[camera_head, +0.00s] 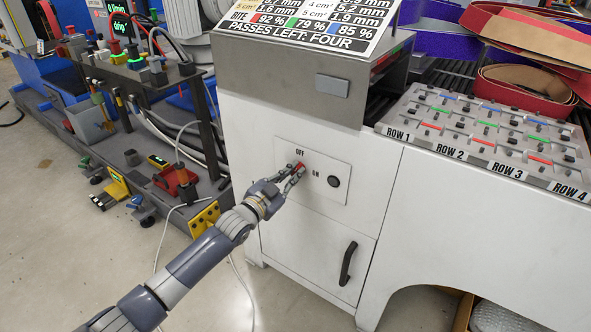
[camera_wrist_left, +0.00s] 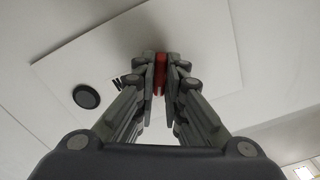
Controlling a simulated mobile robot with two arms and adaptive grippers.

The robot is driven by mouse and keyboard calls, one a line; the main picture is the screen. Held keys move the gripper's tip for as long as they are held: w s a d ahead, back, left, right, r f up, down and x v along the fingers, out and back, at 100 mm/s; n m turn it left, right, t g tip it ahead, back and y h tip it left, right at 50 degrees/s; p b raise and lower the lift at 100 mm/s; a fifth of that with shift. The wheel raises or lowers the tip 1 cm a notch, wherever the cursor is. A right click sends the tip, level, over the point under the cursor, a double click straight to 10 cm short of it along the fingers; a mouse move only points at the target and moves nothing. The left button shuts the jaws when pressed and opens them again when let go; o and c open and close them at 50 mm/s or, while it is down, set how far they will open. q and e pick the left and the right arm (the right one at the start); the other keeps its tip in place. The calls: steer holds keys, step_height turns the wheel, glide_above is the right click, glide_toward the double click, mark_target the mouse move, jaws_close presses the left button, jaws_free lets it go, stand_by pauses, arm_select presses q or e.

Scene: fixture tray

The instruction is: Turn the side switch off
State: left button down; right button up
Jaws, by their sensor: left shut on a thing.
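The side switch is a red handle (camera_head: 299,167) on a pale panel (camera_head: 325,191) on the white machine's side. "OFF" is printed above it and "ON" to its lower right. My left gripper (camera_head: 294,174) reaches in from the left and is shut on the red handle. In the left wrist view the red handle (camera_wrist_left: 160,72) stands between the two fingertips (camera_wrist_left: 160,80), touching them. The fingers hide part of the handle, so its exact angle is hard to tell. My right gripper is not in view.
A round black button (camera_head: 334,182) sits right of the switch on the same panel. A black door handle (camera_head: 348,263) is below. A tray of labelled rows (camera_head: 480,170) lies at right. A cluttered bench (camera_head: 110,120) stands at left.

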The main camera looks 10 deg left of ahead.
arm_select(q)
steer(key=shift+f+n+p, duration=0.15)
steer(key=shift+n+p, duration=0.4)
steer(key=shift+n, duration=1.75)
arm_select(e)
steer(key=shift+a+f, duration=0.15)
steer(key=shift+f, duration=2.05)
arm_select(q)
steer(key=shift+n, duration=0.3)
steer(key=c, duration=1.7)
jaws_free()
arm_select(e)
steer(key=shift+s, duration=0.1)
